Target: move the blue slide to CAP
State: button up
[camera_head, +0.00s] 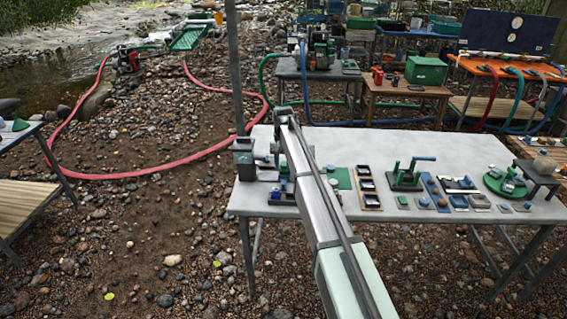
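The grey work table (370,140) carries several small devices with blue parts. Small blue pieces (284,186) show at the left end of the table, partly hidden by my arm. I cannot tell for sure which blue part is the slide, and no CAP mark is legible. My arm reaches from the bottom of the picture over the table's left part. My gripper cannot be made out; the arm links cover that area.
A green stand with a blue handle (405,176), a dark compartment tray (369,188) and a round green base (505,184) stand on the table. A grey post (236,75) rises at its left end. The table's back middle is clear. Other tables and hoses lie behind.

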aim_at(284, 182)
jog(key=shift+f, duration=4.2)
jog(key=shift+c, duration=0.3)
grip_shut()
jog(key=shift+d, duration=0.1)
jog(key=shift+d, duration=4.4)
jog(key=shift+o, duration=0.3)
grip_release()
